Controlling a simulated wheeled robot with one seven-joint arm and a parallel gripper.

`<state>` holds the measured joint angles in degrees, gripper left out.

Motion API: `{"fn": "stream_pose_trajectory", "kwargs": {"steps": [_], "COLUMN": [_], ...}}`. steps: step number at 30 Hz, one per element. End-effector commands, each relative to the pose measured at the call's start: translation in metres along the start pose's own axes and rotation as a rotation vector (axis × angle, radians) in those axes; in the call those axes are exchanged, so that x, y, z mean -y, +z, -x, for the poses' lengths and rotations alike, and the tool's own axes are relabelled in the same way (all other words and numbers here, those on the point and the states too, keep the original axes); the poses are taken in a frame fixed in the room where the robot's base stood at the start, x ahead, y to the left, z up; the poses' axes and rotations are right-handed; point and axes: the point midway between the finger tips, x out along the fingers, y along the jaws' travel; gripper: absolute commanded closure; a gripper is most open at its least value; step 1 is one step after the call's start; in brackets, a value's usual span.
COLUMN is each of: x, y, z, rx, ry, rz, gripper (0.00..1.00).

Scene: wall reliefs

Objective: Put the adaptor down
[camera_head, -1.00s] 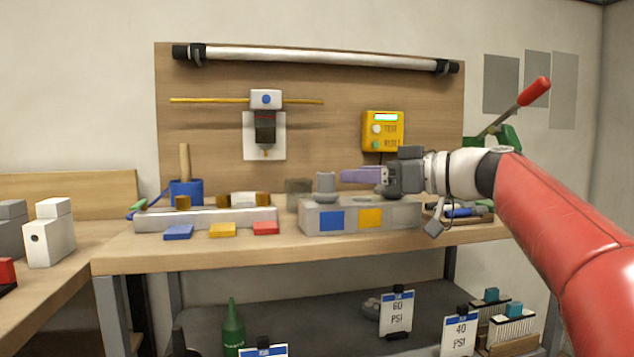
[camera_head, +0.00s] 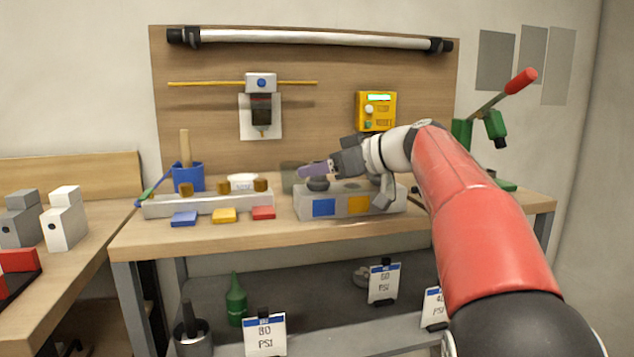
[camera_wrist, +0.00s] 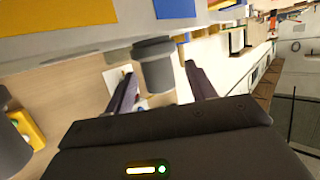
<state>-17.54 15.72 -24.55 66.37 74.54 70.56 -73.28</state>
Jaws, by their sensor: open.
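A grey adaptor (camera_head: 318,184) stands on the left part of a grey block (camera_head: 340,208) with blue and yellow squares. In the head view its upper part is hidden behind my purple fingers. My gripper (camera_head: 313,170) reaches in from the right at the adaptor's height. In the wrist view the adaptor (camera_wrist: 154,66) shows as a grey cylinder between the two fingers of my gripper (camera_wrist: 160,85), which are open with a gap on both sides. A second grey round piece (camera_wrist: 12,145) lies at the lower left of the wrist view.
A white rack (camera_head: 205,204) with small parts stands left of the block, with blue, yellow and red tiles (camera_head: 223,216) before it. A yellow tester box (camera_head: 375,111) hangs on the backboard. A green press with a red handle (camera_head: 507,95) stands at the right.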

Motion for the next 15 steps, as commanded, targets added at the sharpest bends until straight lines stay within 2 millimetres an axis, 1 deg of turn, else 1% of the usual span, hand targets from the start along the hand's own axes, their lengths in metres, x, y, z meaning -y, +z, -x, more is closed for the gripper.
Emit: {"fn": "stream_pose_trajectory", "kwargs": {"steps": [1,3,9,11,15], "x": [-0.0002,-0.0002,-0.0002,-0.0002,-0.0002], "y": [-0.0005,-0.0003,-0.0002,-0.0002,-0.0002], "z": [-0.0047,-0.008,-0.0083,-0.0083,-0.0081], "rx": [0.0,0.0,-0.001,-0.001,-0.001], "ry": [0.0,0.001,0.002,0.002,0.002], "rz": [0.0,0.0,0.001,0.001,0.001], "gripper": [0.45,0.45,0.45,0.51,0.7]}}
